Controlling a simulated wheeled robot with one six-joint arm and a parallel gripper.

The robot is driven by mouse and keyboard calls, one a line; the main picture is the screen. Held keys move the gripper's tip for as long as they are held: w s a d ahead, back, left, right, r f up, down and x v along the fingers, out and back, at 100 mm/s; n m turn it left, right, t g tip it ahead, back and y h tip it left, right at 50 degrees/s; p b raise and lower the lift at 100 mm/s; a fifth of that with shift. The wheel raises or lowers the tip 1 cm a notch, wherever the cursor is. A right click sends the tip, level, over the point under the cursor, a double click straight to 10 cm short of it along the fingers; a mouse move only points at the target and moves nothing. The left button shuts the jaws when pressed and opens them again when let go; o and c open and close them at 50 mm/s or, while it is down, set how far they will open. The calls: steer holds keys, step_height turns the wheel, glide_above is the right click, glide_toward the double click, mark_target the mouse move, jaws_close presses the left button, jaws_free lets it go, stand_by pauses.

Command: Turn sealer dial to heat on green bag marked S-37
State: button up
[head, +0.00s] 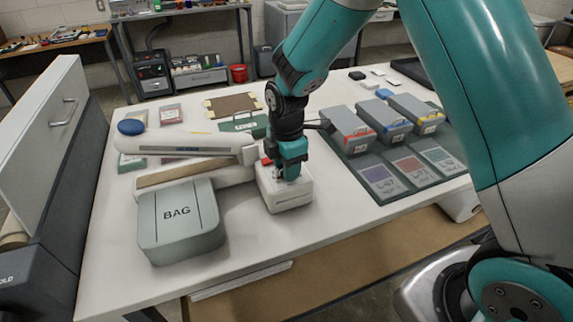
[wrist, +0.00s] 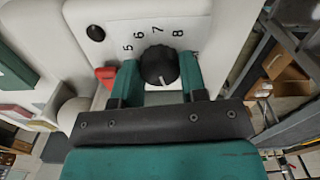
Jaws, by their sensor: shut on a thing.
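The white sealer (head: 190,143) lies on the bench with its long arm pointing left. Its control box (head: 290,196) is at the right end. My gripper (head: 289,174) points down at this box and hides the dial in the head view. In the wrist view the black dial (wrist: 158,62) sits between my two fingers, which are shut on it. Printed numbers 5 to 8 show around its far side, and its white mark points toward my gripper's palm. A green item (head: 245,125) lies behind the sealer; I cannot read an S-37 mark on it.
A grey-green box marked BAG (head: 178,218) stands in front of the sealer. Grey boxes with red, blue and yellow trim (head: 349,126) stand on a dark mat (head: 355,163) at the right. A blue oval thing (head: 131,127) is at the left.

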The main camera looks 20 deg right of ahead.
steer(key=m, duration=0.4)
steer(key=shift+m, duration=0.3)
steer(key=m, duration=0.3)
steer(key=shift+m, duration=0.4)
steer(key=m, duration=0.9)
steer(key=shift+r, duration=0.1)
steer(key=m, duration=0.3)
steer(key=shift+m, duration=0.3)
steer(key=m, duration=0.4)
steer(key=shift+m, duration=0.3)
steer(key=m, duration=0.3)
steer(key=shift+m, duration=2.1)
